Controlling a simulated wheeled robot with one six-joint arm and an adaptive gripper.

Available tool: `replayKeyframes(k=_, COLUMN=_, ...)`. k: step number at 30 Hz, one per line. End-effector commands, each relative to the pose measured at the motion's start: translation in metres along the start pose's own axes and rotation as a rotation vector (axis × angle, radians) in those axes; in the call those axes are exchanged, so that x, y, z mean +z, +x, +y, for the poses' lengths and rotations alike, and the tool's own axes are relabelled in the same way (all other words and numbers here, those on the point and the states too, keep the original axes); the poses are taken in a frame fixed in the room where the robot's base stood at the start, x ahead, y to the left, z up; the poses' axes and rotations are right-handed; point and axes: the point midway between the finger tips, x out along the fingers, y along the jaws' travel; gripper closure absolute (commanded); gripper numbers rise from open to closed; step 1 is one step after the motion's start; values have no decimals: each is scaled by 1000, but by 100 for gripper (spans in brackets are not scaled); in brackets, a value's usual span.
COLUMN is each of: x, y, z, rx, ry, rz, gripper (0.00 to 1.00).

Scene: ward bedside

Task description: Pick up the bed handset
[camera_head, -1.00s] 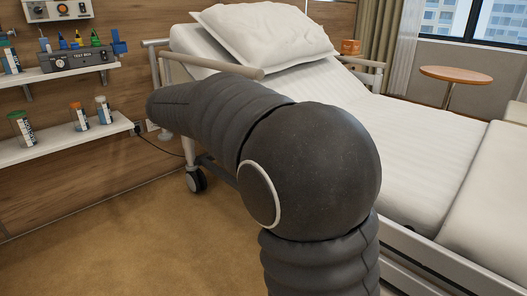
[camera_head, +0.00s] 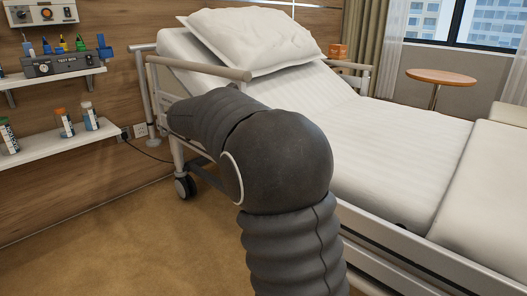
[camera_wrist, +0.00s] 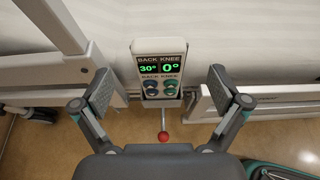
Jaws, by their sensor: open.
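The bed handset (camera_wrist: 161,70) shows in the wrist view, upper middle. It is a pale panel with a dark display reading BACK 30° and KNEE 0°, and dark and green buttons below. It seems to sit in a holder at the side of the bed. A short rod with a red ball (camera_wrist: 163,136) shows just below it. My gripper (camera_wrist: 165,95) is open, with one finger to the left and one to the right of the handset, apart from it. In the head view the handset and gripper are hidden behind my arm.
The bed (camera_head: 400,150) has a pale mattress, a pillow (camera_head: 255,38) and a side rail (camera_head: 200,68). White frame parts (camera_wrist: 255,100) flank the handset closely. Wall shelves (camera_head: 50,143) with bottles stand at the left. The brown floor (camera_head: 130,240) in front is clear.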

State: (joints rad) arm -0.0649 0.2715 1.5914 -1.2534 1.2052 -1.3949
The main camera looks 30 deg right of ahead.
Motion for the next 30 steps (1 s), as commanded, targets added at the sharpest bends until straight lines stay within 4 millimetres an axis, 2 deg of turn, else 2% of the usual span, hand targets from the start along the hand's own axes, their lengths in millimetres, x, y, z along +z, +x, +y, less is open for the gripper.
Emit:
replayKeyframes(k=9, x=-3, y=42, z=1, rx=-2, ry=1, rz=1, gripper=2)
replayKeyframes(k=17, x=-2, y=46, z=2, rx=0, ry=1, rz=1, gripper=2)
replayKeyframes(k=20, x=-2, y=46, z=2, rx=0, ry=1, rz=1, gripper=25)
replayKeyframes(k=28, x=-2, y=46, z=2, rx=0, ry=0, rz=1, gripper=92)
replayKeyframes(k=30, x=-1, y=46, z=2, rx=0, ry=1, rz=0, gripper=94)
